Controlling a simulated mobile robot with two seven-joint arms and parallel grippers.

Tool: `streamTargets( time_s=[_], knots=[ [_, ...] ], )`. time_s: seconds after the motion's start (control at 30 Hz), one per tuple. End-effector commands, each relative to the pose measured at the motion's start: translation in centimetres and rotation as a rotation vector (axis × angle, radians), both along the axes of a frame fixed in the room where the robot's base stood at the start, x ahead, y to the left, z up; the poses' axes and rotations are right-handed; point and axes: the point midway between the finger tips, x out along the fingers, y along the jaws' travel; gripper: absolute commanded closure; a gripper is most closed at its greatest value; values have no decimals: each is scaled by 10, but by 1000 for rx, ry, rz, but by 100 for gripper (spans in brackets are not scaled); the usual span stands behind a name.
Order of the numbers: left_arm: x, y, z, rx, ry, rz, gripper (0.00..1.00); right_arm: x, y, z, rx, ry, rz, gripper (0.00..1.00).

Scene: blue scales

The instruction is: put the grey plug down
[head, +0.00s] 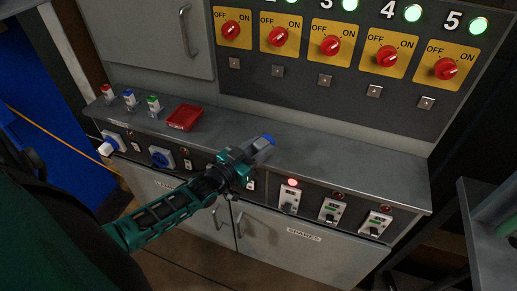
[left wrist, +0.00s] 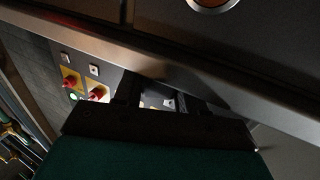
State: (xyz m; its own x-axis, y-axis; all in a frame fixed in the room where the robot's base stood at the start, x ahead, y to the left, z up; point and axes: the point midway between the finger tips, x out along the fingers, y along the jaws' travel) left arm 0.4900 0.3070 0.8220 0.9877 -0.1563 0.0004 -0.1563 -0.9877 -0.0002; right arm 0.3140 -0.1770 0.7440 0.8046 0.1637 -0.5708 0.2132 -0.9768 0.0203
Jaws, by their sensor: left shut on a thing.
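The grey plug (head: 262,144) has a blue end and shows at the tip of my left gripper (head: 243,157) in the head view. My left gripper is shut on it. The gripper and plug are in front of the grey ledge (head: 330,166) of the cabinet, over its front edge as seen from the head. I cannot tell whether the plug touches the ledge. In the left wrist view the dark fingers (left wrist: 157,95) show, but the plug is not clear between them. My right gripper is not in view.
A red tray (head: 184,117) and small red, blue and green-topped pieces (head: 129,98) stand on the ledge's left part. The right part of the ledge is clear. Sockets (head: 161,157) and switches (head: 289,198) line the front face. Red knobs (head: 331,47) are on the panel above.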

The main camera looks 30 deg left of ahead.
Motion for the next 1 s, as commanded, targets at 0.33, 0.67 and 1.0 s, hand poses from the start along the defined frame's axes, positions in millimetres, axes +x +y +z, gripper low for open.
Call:
streamTargets(
  time_s=[0.33,0.67,1.0],
  knots=[
    [0,0,-2,0,0,0,51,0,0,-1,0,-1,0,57],
    [0,0,-2,0,0,0,34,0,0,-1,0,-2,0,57],
    [-23,4,0,0,4,0,34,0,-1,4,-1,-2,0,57]
  ],
)
